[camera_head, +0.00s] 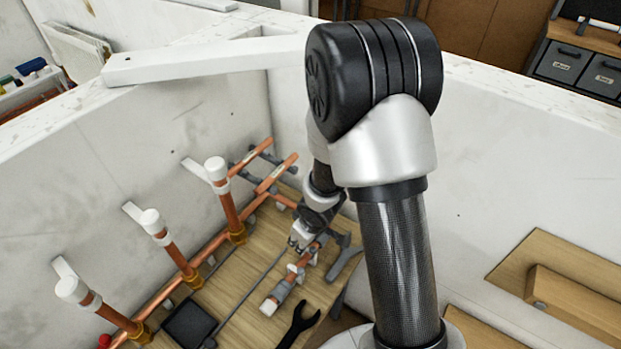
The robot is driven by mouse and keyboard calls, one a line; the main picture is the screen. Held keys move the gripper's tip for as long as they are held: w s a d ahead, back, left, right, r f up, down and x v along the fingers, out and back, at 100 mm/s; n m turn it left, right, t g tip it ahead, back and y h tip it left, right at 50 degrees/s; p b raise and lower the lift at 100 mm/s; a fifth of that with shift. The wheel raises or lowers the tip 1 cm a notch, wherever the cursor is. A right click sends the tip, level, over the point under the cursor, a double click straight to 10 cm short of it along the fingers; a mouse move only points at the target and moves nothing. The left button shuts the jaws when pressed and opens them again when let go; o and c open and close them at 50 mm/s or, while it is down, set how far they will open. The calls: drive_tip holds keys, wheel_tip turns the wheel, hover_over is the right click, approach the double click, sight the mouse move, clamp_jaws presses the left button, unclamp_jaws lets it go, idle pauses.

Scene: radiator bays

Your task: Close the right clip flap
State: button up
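My gripper (301,243) is at the far end of my arm, pointing down close above the wooden board (235,300). It is small and dark here, and I cannot tell whether its fingers are open or shut. A short copper pipe (285,288) with white and grey fittings lies just below it. A small white piece (296,270) on this pipe looks like a clip; the position of any flap on it is too small to tell. My gripper and arm hide part of the pipe's far end. I cannot tell whether the gripper touches it.
Several upright copper pipes with white caps (216,169) stand along the left wall. A black tray (189,325), a thin grey rod (250,290) and a dark wrench (299,326) lie on the board. White walls (170,140) enclose the bay, with a white beam (205,60) across the corner.

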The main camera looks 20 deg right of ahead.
drive_tip(key=a+r+g+h+p, duration=0.2)
drive_tip(key=a+r+g+p, duration=0.1)
drive_tip(key=r+p, duration=1.25)
drive_tip(key=s+d+r+m+t+b, duration=0.2)
drive_tip(key=s+r+m+b, duration=0.1)
drive_tip(key=s+r+b, duration=0.4)
drive_tip(key=shift+s+r+y+b, duration=0.25)
drive_tip(key=shift+r+b, duration=1.6)
drive_tip(key=shift+r, duration=0.95)
drive_tip(key=shift+w, duration=0.1)
